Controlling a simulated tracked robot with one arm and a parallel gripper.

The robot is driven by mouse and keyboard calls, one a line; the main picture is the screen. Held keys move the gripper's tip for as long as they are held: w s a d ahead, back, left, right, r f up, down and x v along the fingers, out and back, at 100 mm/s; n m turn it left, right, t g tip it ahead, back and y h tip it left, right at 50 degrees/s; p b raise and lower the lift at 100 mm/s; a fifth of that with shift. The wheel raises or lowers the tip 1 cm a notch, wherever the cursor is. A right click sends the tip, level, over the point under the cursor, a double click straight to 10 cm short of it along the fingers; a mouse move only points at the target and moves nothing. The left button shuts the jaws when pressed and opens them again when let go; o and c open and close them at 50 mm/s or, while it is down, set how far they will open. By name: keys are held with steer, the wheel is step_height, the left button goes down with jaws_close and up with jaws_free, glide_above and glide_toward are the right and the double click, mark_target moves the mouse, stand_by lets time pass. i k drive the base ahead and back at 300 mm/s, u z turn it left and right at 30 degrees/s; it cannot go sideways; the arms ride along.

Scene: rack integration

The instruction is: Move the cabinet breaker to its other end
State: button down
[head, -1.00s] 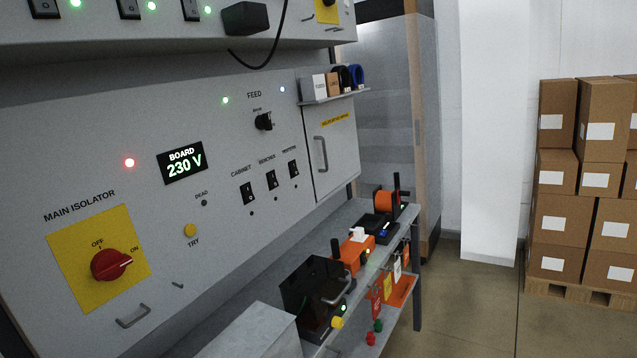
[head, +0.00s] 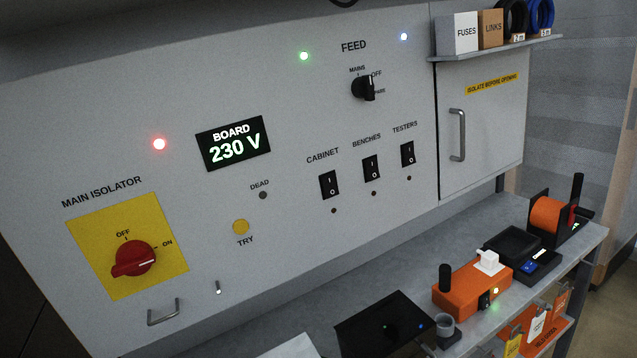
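The cabinet breaker (head: 329,185) is a black rocker switch on the sloping grey panel, under the printed word CABINET. It is the leftmost of three similar rockers and carries white I and O marks, I above O. I cannot tell which end is pressed in. A small dark indicator (head: 334,211) sits below it and looks unlit. My gripper does not show in the view, and nothing touches the breaker.
Beside it are the benches breaker (head: 371,168) and testers breaker (head: 407,155). The red main isolator knob (head: 134,258), black feed knob (head: 363,88) and lit 230 V display (head: 233,144) share the panel. A bench (head: 464,331) with devices runs below. The panel front is clear.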

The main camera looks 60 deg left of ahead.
mark_target(330, 190)
steer(key=u, duration=0.35)
steer(key=i, duration=0.9)
steer(key=u, duration=0.55)
